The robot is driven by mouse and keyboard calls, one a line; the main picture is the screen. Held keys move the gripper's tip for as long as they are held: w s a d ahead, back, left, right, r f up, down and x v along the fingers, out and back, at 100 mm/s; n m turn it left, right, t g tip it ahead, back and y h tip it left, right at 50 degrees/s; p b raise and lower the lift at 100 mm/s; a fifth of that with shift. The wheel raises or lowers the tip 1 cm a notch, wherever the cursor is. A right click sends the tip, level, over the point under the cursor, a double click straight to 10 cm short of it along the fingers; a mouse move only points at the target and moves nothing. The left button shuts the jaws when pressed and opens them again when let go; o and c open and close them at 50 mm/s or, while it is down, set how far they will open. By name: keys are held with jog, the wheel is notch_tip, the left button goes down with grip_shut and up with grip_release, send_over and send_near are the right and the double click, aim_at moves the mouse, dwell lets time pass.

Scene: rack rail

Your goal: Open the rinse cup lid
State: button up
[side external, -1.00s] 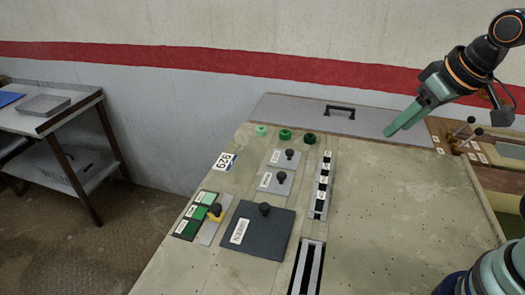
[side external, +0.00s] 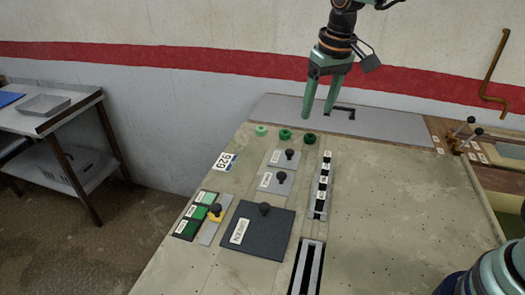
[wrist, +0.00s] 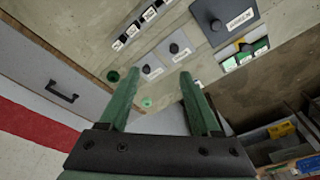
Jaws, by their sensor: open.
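Two small grey lids with black knobs lie on the bench: the far one (side external: 279,158) and the nearer one (side external: 267,182). They also show in the wrist view, beyond my fingertips (wrist: 153,67) (wrist: 170,54). Their labels are too small to read, so I cannot tell which is the rinse cup lid. Both look flat and closed. My gripper (side external: 318,113) is open and empty, pointing down above the back of the bench, higher than the lids and apart from them. In the wrist view its two green fingers (wrist: 160,75) are spread.
A large dark plate with a knob (side external: 258,240) lies nearer. A slotted strip (side external: 321,190) runs right of the lids. Green rings (side external: 285,134) sit behind them. A grey panel with a black handle (side external: 385,122) lies at the back.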

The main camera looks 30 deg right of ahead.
jog(key=g, duration=0.2)
send_near(282, 174)
notch_tip(282, 174, down, 9)
jog(key=shift+s+a+r, duration=0.1)
jog(key=shift+a+r, duration=0.05)
jog(key=shift+r, duration=0.05)
grip_shut()
dwell(1.6)
